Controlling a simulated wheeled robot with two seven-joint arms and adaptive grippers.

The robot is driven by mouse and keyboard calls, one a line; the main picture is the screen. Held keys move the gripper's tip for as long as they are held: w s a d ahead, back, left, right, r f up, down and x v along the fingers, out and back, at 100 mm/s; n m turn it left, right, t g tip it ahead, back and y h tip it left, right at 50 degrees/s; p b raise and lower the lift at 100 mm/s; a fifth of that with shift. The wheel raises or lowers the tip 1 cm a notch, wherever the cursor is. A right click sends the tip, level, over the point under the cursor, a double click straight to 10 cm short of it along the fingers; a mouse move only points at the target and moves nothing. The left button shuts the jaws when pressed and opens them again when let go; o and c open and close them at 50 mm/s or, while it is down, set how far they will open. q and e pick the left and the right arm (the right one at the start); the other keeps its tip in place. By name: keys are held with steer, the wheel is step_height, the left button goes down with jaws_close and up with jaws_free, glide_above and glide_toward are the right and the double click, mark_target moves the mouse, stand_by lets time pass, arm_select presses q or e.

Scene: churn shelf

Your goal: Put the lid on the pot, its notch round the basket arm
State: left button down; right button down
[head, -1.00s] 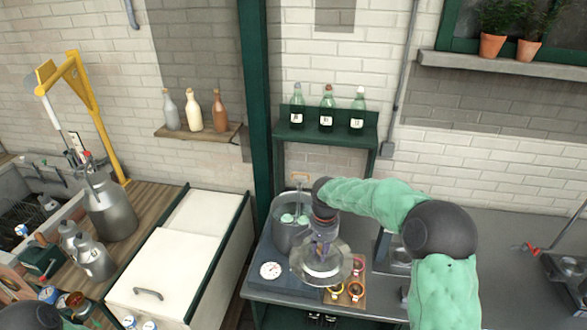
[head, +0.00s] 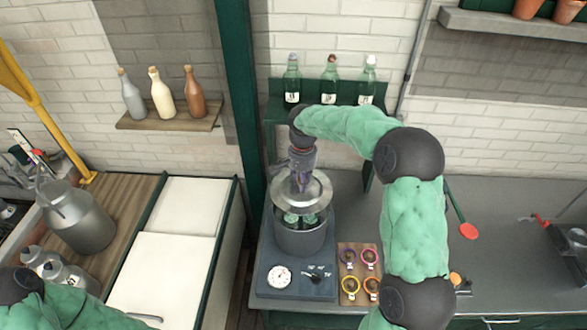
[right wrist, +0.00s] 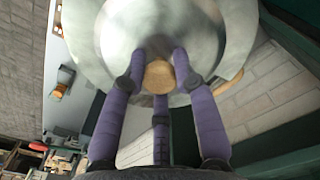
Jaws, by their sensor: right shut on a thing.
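My right gripper (head: 299,180) is shut on the knob of the round metal lid (head: 317,194). In the right wrist view its purple fingers (right wrist: 160,85) close round the wooden knob (right wrist: 159,76), with the lid (right wrist: 120,40) beyond. The lid is over the back of the steel pot (head: 302,241) and looks tilted, its front edge apart from the rim. Pale green items (head: 303,218) show inside the pot. A wooden piece (right wrist: 231,82) beside the lid may be the basket arm's handle. The lid's notch cannot be made out. My left gripper is out of view.
The pot stands on a dark base with a white dial (head: 279,276). A wooden board (head: 348,258) with several coloured-ring cups is to its right. Bottles stand on a green shelf (head: 349,103) behind. A green post (head: 240,110) rises at the left.

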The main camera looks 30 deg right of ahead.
steer(key=shift+s+f, duration=0.25)
steer(key=shift+s, duration=0.05)
steer(key=shift+w+f+b, duration=0.2)
steer(key=shift+f+b, duration=0.85)
steer(key=shift+f, duration=0.35)
steer(key=shift+s+f, duration=0.1)
steer(key=shift+f, duration=0.15)
steer(key=shift+f, duration=0.1)
steer(key=shift+f+b, duration=0.8)
steer(key=shift+f, duration=0.05)
steer(key=shift+f, duration=0.15)
steer(key=shift+f+b, duration=0.55)
steer(key=shift+f, duration=0.1)
steer(key=shift+f, duration=0.2)
